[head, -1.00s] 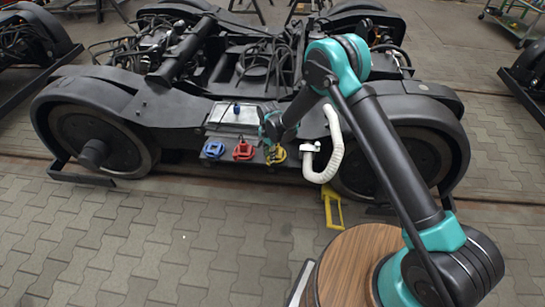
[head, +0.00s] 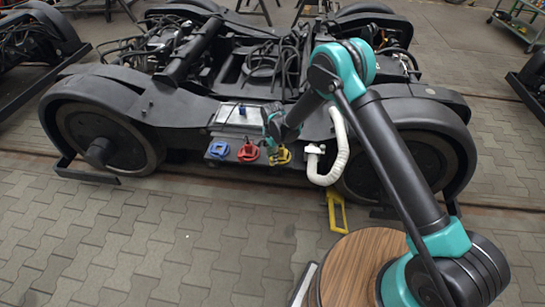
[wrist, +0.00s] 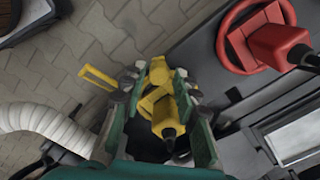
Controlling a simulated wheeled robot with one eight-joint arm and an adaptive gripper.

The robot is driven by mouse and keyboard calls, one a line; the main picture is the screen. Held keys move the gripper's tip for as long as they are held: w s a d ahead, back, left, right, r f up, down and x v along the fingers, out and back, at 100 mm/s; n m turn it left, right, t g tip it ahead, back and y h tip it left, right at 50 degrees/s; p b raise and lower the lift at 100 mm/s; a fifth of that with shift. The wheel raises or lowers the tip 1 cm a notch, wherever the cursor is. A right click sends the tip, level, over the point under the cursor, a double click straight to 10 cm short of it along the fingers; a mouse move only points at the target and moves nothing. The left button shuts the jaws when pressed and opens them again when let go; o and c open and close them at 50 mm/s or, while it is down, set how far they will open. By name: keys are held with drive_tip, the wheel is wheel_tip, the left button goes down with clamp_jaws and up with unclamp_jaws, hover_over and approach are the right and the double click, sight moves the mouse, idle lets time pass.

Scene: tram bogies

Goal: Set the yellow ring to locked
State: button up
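The yellow ring (head: 284,154) is the rightmost of three coloured rings on the dark side panel of the bogie in the head view. In the wrist view the yellow ring (wrist: 150,102) shows between the fingers, with a yellow, black-ended plug in front of it. My gripper (wrist: 163,82) has one teal finger on each side of the yellow parts. In the head view my gripper (head: 272,138) reaches down to the ring and partly covers it. The fingers hide the ring's sides. I cannot tell whether they press on it, or read its lock position.
The red ring (wrist: 236,38) with its red plug sits close beside my gripper; the blue ring (head: 217,149) is further left. A white corrugated hose (head: 340,158) hangs to the right. A yellow bracket (head: 336,210) stands below. The paved floor in front is free.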

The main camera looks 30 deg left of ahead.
drive_tip(key=shift+o, duration=0.6)
wheel_tip(320, 180, up, 12)
idle(0.6)
